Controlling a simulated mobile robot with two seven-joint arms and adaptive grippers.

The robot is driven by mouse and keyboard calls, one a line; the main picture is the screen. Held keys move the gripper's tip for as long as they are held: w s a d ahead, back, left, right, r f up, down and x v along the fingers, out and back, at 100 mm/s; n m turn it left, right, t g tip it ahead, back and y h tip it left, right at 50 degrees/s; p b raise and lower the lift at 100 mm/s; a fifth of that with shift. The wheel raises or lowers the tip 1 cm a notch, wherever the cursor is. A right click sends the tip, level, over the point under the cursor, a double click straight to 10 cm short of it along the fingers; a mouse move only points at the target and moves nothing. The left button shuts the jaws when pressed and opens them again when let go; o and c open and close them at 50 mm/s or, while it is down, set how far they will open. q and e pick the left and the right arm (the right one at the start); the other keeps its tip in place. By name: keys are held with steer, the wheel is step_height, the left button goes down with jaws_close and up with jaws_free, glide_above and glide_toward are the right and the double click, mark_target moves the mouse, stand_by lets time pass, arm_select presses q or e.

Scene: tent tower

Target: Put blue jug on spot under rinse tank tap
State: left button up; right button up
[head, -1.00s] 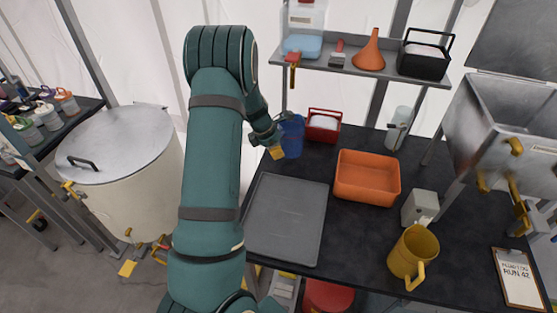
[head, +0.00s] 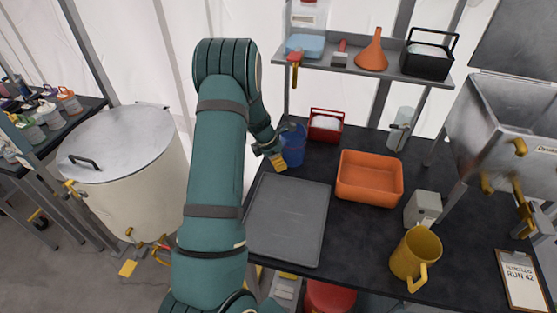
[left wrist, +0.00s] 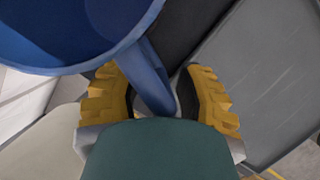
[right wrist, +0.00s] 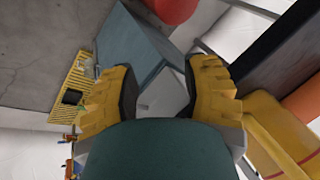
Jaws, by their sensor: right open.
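The blue jug (head: 293,147) is at the back left of the dark table, behind the grey tray. My left gripper (head: 274,155) is at its left side. Whether the jug touches the table is unclear. A metal tank (head: 500,125) with yellow taps stands at the right; its label is not readable. My right gripper (right wrist: 162,95) is open and empty.
A grey tray (head: 288,222), orange bin (head: 370,178), red caddy (head: 326,126) and yellow jug (head: 415,255) occupy the table. A large lidded vat (head: 125,190) stands left.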

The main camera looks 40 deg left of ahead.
arm_select(q)
steer(key=shift+r, duration=0.1)
steer(key=shift+r, duration=0.3)
steer(key=p+v, duration=0.1)
steer(key=v, duration=1)
steer(key=shift+s+r+p, duration=0.2)
steer(key=shift+p, duration=0.15)
steer(key=shift+s+f, duration=0.1)
